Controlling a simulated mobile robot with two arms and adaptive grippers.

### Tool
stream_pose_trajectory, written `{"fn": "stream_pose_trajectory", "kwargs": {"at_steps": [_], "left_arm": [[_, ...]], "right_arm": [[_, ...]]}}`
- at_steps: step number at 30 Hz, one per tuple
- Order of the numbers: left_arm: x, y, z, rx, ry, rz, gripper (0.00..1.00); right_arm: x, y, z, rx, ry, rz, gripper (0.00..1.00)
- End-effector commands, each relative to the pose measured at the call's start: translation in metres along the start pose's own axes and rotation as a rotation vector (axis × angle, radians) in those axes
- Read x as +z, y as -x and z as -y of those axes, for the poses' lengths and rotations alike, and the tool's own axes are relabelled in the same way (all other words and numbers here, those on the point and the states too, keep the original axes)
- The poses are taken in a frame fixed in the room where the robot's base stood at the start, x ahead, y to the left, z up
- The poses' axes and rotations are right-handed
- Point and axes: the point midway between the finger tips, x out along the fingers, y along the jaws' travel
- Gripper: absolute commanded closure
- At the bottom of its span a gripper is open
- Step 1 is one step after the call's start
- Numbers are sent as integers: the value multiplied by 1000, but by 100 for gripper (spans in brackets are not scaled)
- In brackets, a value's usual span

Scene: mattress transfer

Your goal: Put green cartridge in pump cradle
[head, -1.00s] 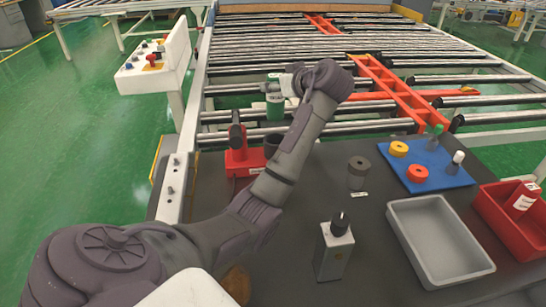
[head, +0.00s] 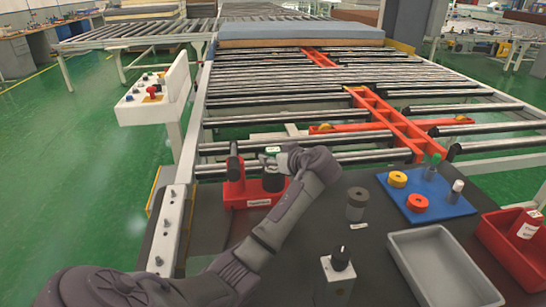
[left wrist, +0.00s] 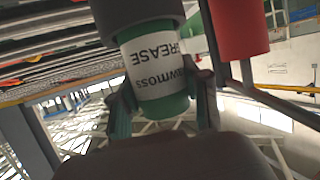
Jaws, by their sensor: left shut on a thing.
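The green cartridge with a white label (left wrist: 160,60) shows in the left wrist view, held between the fingers of my left gripper (left wrist: 163,105). Its far end goes into the mouth of the dark round cradle cup (left wrist: 138,12); how deep it sits is hidden. In the head view the dark cradle cup (head: 273,181) stands beside the red pump (head: 236,190). My left gripper (head: 272,160) is right above the cup and hides most of the cartridge there. My right gripper is not in view.
A blue mat (head: 435,203) carries yellow and red rings and small bottles. A dark grey cylinder (head: 356,203), a boxy grey device (head: 338,275), a grey tray (head: 440,265) and a red bin (head: 512,255) stand on the dark table. Rollers lie behind the pump.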

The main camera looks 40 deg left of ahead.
Motion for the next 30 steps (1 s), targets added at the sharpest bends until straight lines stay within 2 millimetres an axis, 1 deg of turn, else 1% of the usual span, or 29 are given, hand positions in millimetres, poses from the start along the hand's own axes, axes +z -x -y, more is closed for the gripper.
{"fn": "stream_pose_trajectory", "kwargs": {"at_steps": [6,7,11,12,19,22,26,30], "left_arm": [[2,-1,0,1,1,0,100],[3,-1,0,1,0,1,52],[2,-1,0,0,0,1,30],[2,-1,0,0,0,1,28],[2,-1,0,0,0,1,28],[-3,1,0,0,0,0,28],[1,18,-1,5,1,2,28],[1,43,-1,5,2,2,28]], "right_arm": [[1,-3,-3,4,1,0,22],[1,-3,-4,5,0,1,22],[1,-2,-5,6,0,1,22],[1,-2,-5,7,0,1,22],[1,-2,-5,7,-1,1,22],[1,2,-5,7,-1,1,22],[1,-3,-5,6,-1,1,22],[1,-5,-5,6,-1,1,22]]}}
